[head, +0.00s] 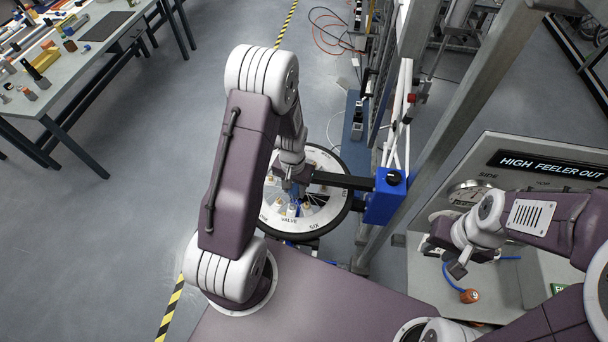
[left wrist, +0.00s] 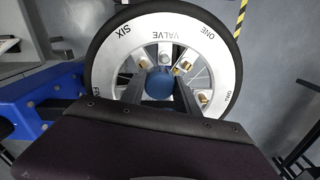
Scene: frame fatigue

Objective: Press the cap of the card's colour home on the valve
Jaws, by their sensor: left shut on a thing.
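The wheel (head: 338,214) is a black tyre with a white lettered disc, and it fills the upper left wrist view (left wrist: 106,79). The disc reads SIX, VALVE and ONE, with several silver and brass fittings inside its ring. A silver fitting (left wrist: 165,58) sits below the word VALVE. My left gripper (head: 293,190) is over the wheel. In the left wrist view, its dark fingers are shut on a rounded blue cap (left wrist: 159,83), just short of that fitting in the picture; contact cannot be told. My right gripper (head: 446,256) is over the grey panel at the right, its opening unclear. I see no card clearly.
A blue block with a black arm (head: 384,195) reaches over the wheel from a metal frame. A display (head: 551,167) reads HIGH FEELER OUT. An orange-red piece (head: 470,296) on a blue cord lies below my right gripper. A cluttered bench (head: 88,75) stands upper left.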

